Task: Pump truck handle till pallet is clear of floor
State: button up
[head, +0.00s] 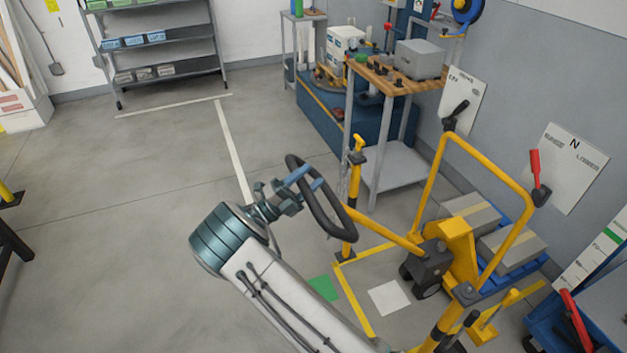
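The yellow pallet truck stands at right, with its mast and dark pump base (430,262) in front of a blue pallet (523,258) loaded with grey boxes (510,247). Its yellow handle bar (385,226) slants low to the left and ends in a black loop grip (333,222). My gripper (304,181) is at the left side of this loop, its blue fingers closed across the rim. The pallet's underside is mostly hidden, so I cannot tell whether it touches the floor.
A yellow hoop rail (490,165) and yellow posts (352,200) stand around the truck. A wooden-topped workbench (385,80) is behind. A red-handled blue cart (575,325) is at lower right. Open floor (120,230) lies to the left, with shelving (155,45) at the back.

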jog(key=shift+d, duration=0.25)
jog(key=shift+f, duration=0.2)
jog(key=b+v, duration=0.3)
jog(key=v, duration=1)
jog(key=shift+a, duration=0.4)
jog(key=shift+d, duration=0.1)
